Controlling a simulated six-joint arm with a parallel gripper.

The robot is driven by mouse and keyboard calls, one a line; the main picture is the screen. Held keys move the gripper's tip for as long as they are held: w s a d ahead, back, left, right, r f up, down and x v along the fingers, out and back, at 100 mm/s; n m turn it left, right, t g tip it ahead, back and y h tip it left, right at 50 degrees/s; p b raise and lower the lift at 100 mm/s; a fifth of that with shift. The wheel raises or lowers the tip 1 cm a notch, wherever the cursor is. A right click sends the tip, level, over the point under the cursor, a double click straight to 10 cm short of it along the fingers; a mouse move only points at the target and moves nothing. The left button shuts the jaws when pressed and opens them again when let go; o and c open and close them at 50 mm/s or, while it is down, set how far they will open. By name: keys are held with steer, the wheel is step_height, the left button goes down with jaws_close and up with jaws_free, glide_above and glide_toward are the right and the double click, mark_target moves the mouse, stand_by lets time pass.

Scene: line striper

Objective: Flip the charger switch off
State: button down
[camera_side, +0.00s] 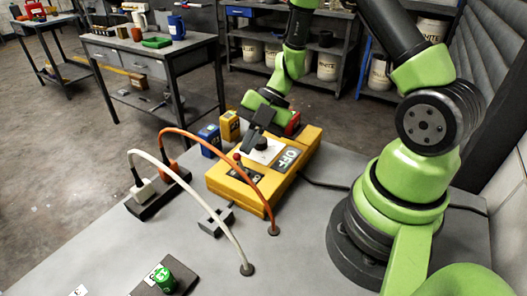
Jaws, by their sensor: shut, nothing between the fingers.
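The yellow charger box (300,160) stands on the grey table. Its top has a white plate (266,158), a dark label reading OFF (289,159) on the right and another dark label (245,174) at the front left. A small red knob (237,157) shows at the left edge of the white plate; I take it for the switch's tip, but its exact setting is hard to tell. My gripper (251,141) is shut and empty, pointing down just above the white plate. Its fingers hide part of the plate, and I cannot tell whether they touch the switch.
An orange cable (216,141) and a white cable (187,192) arch from a dark power strip (158,196) to the table. Blue (209,137) and yellow (229,125) blocks and a red one (292,124) stand behind the charger. A green cylinder (163,279) is at the front.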

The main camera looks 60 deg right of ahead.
steer(key=shift+r, duration=0.75)
steer(key=shift+s+d+r, duration=0.1)
steer(key=shift+d, duration=0.05)
steer(key=w+d+r, duration=0.2)
steer(key=d+r, duration=0.6)
steer(key=shift+w+r, duration=0.15)
steer(key=shift+r, duration=0.05)
steer(key=shift+a, duration=0.1)
